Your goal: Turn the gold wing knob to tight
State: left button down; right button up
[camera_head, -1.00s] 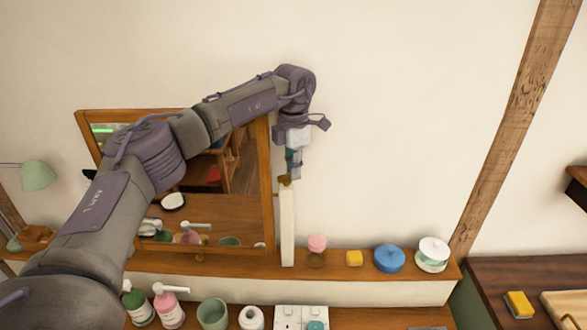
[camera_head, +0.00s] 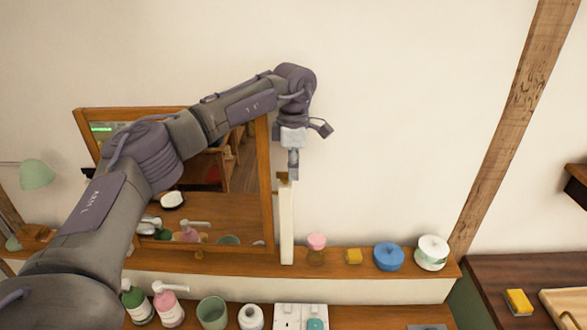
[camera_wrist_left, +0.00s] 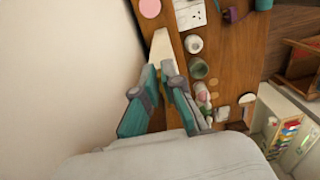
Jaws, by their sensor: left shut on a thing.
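The gold wing knob (camera_head: 283,177) sits at the top of a cream upright post (camera_head: 287,225), beside the right side of the mirror's wooden frame. My left gripper (camera_head: 291,173) points down from above and is shut on the knob, partly covering it. In the left wrist view, the two teal-and-grey fingers (camera_wrist_left: 163,78) close in above the cream post (camera_wrist_left: 160,47). The knob is hidden between them there. My right gripper is in neither current view.
The tilting mirror (camera_head: 271,190) stands close left of the gripper. The wall right of the gripper is clear.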

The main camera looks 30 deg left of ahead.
dwell(0.4)
pick_arm(q)
jog(key=c, duration=1.3)
grip_release()
notch_tip(320, 180, up, 12)
